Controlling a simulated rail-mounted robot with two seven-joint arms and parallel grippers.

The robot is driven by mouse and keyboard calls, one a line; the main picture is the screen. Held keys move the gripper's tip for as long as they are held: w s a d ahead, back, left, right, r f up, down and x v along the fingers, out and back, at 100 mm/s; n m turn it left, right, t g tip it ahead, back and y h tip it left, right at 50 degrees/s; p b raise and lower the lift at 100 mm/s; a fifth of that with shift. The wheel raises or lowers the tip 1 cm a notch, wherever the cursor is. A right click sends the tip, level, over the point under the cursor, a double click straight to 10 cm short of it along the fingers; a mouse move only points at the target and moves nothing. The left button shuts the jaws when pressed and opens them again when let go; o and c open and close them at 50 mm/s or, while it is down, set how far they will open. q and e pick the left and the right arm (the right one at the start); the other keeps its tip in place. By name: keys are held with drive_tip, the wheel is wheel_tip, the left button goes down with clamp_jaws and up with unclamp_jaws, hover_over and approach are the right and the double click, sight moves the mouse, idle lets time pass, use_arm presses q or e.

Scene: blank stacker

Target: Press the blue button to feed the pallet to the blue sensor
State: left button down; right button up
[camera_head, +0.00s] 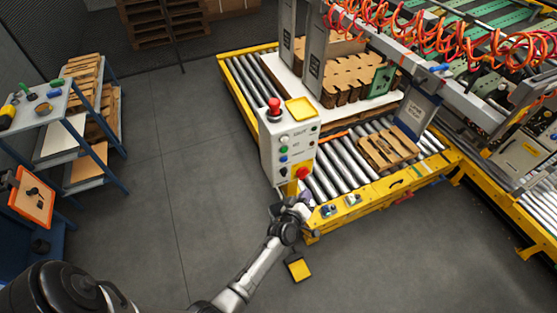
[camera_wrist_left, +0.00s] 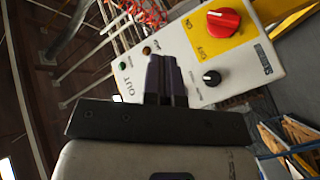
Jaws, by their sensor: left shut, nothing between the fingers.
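The white control box (camera_head: 290,140) stands at the front left of the roller conveyor. The blue button (camera_head: 283,158) is on its front, in the left column; I cannot make it out in the wrist view. My left gripper (camera_head: 303,198) is low in front of the box, near its lower edge. In the left wrist view the dark fingers (camera_wrist_left: 166,70) are together, empty, before the panel (camera_wrist_left: 190,45); touching or apart is unclear. A wooden pallet (camera_head: 388,148) lies on the rollers right of the box. I cannot identify the blue sensor with certainty. My right gripper is out of view.
A red knob on a yellow plate (camera_wrist_left: 224,20) and a black knob (camera_wrist_left: 212,78) are close to the fingers. A red mushroom button (camera_head: 274,105) tops the box. Stacked wooden blanks (camera_head: 350,80) stand behind. The floor to the left is clear up to the shelves (camera_head: 88,150).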

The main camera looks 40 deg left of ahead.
sight(284, 160)
use_arm(q)
drive_tip(key=a+r+n+y, duration=0.2)
drive_tip(key=y, duration=0.1)
drive_tip(key=shift+s+r+t, duration=0.25)
drive_tip(key=shift+s+t, duration=0.1)
drive_tip(key=shift+t, duration=0.05)
drive_tip(key=shift+a, duration=0.2)
drive_tip(key=w+a+b, duration=0.3)
drive_tip(key=a, duration=0.5)
drive_tip(key=shift+w+a, duration=0.1)
drive_tip(key=shift+w, duration=0.05)
idle(2.1)
drive_tip(key=shift+w+a, duration=0.15)
drive_tip(key=shift+a, duration=0.1)
